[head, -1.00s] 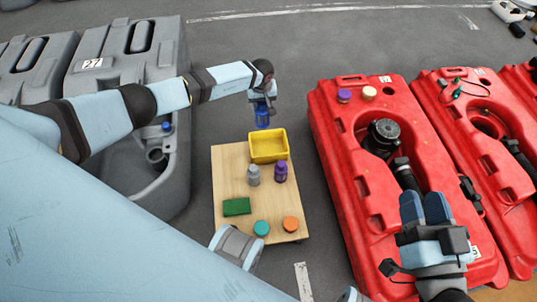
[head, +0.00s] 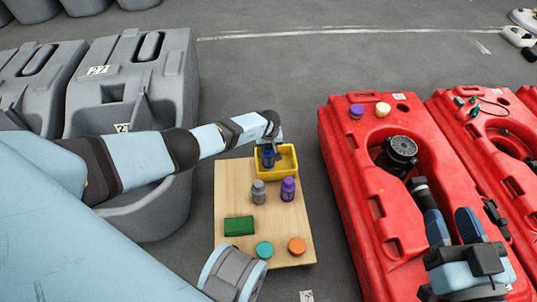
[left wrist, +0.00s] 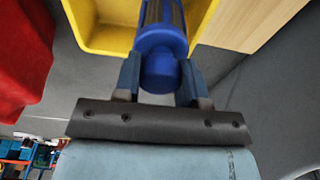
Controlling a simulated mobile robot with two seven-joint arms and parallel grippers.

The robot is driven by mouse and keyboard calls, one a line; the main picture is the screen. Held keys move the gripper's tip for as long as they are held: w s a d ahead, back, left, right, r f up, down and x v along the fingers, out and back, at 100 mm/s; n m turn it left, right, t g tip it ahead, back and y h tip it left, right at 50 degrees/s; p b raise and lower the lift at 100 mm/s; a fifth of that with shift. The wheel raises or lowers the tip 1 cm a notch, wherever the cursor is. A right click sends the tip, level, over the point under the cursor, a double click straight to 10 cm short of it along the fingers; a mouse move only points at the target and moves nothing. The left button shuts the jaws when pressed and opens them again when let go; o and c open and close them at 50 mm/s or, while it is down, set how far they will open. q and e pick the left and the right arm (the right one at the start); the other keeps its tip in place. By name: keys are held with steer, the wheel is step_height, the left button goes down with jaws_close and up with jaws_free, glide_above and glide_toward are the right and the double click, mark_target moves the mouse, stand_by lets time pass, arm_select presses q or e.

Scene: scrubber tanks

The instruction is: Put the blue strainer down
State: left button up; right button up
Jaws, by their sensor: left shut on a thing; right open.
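The blue strainer (head: 268,157) is held by my left gripper (head: 272,147) over the yellow bin (head: 291,163). In the left wrist view the strainer (left wrist: 161,45) sits between the two fingers (left wrist: 160,82), its rounded blue end toward me and its grey mesh body reaching over the yellow bin (left wrist: 100,35). I cannot tell whether the strainer touches the bin's floor. My right gripper (head: 452,228) is open and empty, over the red tank (head: 365,215) at the right.
The wooden board (head: 233,185) carries the bin, a grey bottle (head: 258,192), a purple bottle (head: 288,189), a green block (head: 239,226), a teal cap (head: 264,250) and an orange cap (head: 297,245). Grey tanks (head: 130,80) stand at the left. Open floor lies behind the board.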

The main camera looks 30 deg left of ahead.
arm_select(q)
step_height(320, 180, down, 3)
steer(key=shift+f+b, duration=0.1)
steer(key=shift+b, duration=0.85)
steer(key=shift+f, duration=0.15)
arm_select(e)
steer(key=shift+w+d+r+n+t+y, duration=0.2)
steer(key=shift+w+d+n+t+y, duration=0.15)
steer(key=shift+n, duration=0.45)
arm_select(q)
steer(key=o, duration=1)
arm_select(e)
steer(key=shift+f, duration=0.1)
